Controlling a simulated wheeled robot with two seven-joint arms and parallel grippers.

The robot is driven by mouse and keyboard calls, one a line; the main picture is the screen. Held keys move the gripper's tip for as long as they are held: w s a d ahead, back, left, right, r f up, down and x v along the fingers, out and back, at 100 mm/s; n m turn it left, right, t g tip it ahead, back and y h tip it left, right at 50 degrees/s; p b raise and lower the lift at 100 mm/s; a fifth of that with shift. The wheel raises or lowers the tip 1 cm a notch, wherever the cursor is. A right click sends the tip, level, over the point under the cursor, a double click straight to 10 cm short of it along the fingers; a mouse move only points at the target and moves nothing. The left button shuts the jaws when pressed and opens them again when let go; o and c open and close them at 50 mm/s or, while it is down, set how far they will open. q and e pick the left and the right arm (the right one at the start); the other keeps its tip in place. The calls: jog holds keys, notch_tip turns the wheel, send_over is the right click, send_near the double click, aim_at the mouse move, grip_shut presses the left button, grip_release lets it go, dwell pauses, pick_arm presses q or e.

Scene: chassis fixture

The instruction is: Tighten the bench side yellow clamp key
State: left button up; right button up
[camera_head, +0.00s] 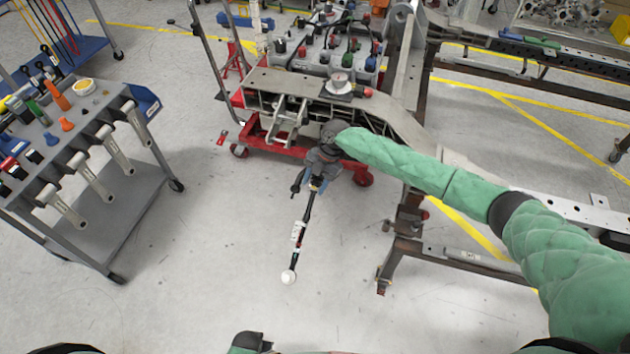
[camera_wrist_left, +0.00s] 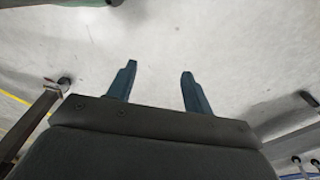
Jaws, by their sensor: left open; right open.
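My right gripper (camera_head: 312,188) is open, pointing down in front of the chassis frame (camera_head: 300,86). A long black wrench-like tool (camera_head: 305,215) with a white label and round white end extends from its fingers toward the picture bottom; whether the fingers touch it, I cannot tell. I cannot pick out a yellow clamp key. A metal clamp-like bracket (camera_head: 288,120) sits on the chassis side behind the gripper. My left gripper (camera_wrist_left: 158,82) shows in the left wrist view, open and empty above bare floor.
A grey tool cart (camera_head: 150,178) with hanging wrenches stands left. A red wheeled base (camera_head: 280,152) is under the chassis. A rusty steel stand (camera_head: 404,248) stands right, below my green right arm. The floor (camera_head: 215,275) between cart and stand is mostly clear.

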jog(key=shift+c, duration=0.2)
jog(key=c, duration=0.9)
